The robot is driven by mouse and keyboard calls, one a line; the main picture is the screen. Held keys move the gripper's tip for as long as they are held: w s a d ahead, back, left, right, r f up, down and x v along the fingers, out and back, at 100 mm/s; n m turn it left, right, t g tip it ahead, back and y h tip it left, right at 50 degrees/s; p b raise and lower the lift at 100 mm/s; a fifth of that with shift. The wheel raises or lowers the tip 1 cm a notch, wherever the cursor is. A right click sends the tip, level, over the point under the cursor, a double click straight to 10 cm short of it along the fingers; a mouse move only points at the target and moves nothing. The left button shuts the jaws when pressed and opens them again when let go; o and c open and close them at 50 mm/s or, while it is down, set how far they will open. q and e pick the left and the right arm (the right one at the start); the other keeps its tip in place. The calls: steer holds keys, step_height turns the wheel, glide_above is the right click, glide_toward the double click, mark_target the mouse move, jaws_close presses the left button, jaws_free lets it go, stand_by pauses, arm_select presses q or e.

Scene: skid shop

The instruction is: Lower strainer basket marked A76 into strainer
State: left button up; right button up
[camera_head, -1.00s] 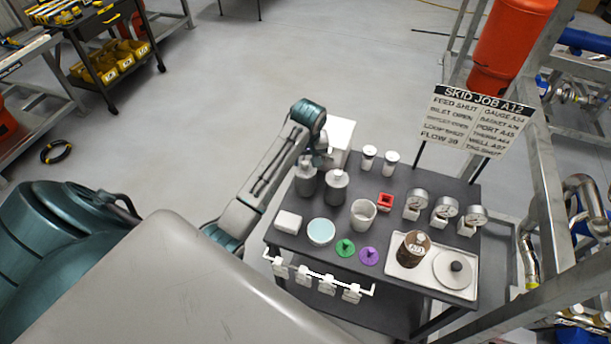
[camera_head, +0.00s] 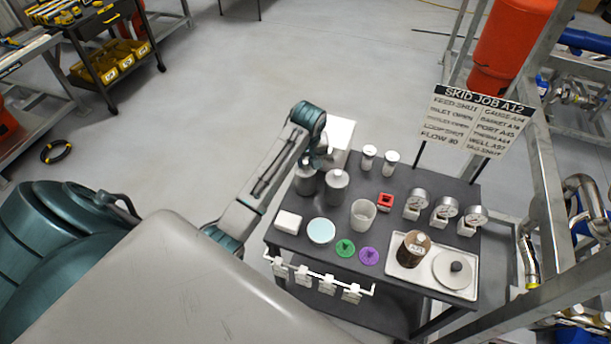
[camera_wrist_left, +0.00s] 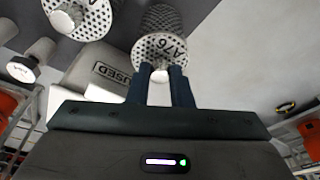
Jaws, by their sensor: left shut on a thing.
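My left gripper (camera_head: 316,160) is at the back left of the dark cart. In the left wrist view it (camera_wrist_left: 160,82) is shut on the knob of the perforated grey strainer basket marked A76 (camera_wrist_left: 158,42). In the head view this basket (camera_head: 305,182) is partly hidden under the gripper; I cannot tell if it touches the cart. A second grey basket (camera_head: 337,187) stands just to its right, and its perforated top (camera_wrist_left: 76,16) shows at the upper left of the wrist view. My right gripper is not in view.
A white box (camera_head: 341,132) marked USED is behind the baskets. A white tray (camera_head: 399,270) holds a brown labelled cylinder (camera_head: 412,250) and a round lid (camera_head: 454,270). Open floor lies left of the cart.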

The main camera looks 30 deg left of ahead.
arm_select(q)
steer(key=shift+r+p, duration=0.3)
steer(key=shift+r, duration=1.5)
